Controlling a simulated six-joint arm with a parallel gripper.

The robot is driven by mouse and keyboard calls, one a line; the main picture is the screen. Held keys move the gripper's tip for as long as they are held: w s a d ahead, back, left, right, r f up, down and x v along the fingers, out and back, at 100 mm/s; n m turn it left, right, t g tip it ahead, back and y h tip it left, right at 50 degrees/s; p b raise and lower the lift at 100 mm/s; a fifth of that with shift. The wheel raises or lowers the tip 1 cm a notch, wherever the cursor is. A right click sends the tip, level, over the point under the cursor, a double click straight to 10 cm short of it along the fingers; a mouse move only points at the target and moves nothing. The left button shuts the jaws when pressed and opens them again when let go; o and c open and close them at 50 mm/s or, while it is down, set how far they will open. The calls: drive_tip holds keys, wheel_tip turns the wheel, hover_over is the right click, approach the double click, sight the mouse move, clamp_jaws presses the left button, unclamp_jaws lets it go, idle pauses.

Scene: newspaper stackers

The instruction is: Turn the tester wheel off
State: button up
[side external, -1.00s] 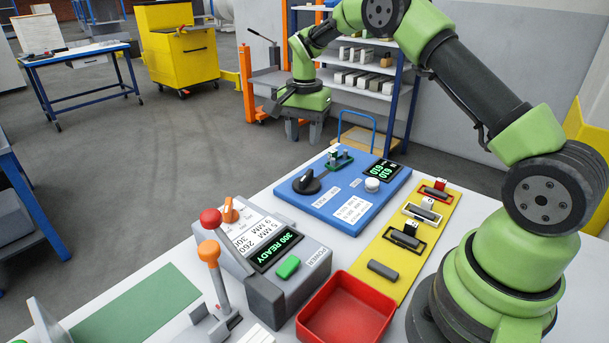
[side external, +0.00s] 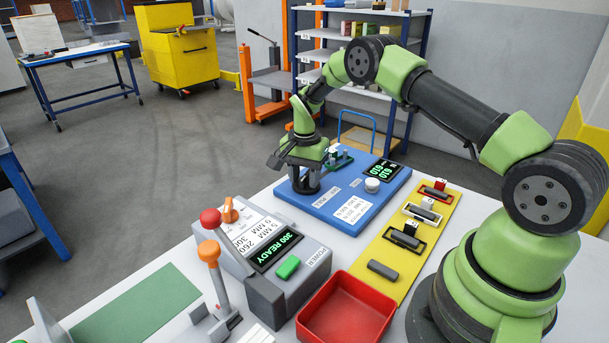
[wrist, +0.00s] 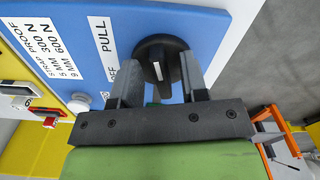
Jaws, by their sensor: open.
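The tester is a blue panel (side external: 325,215) on the white table. Its black wheel (wrist: 160,62) has a white pointer line and sits beside the printed words OFF and PULL in the wrist view. My gripper (wrist: 158,88) is open, with one finger on each side of the wheel's near part. I cannot tell whether the fingers touch it. In the side view my gripper (side external: 305,188) is down over the wheel and hides most of it. The panel's green display (side external: 384,171) is lit and shows 610.
A white knob (side external: 372,185) and a small green fixture (side external: 339,159) are on the same panel. A yellow strip with several dark blocks (side external: 383,270), a red tray (side external: 347,308) and a grey console with a red-knobbed lever (side external: 210,218) stand nearby.

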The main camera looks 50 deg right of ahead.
clamp_jaws()
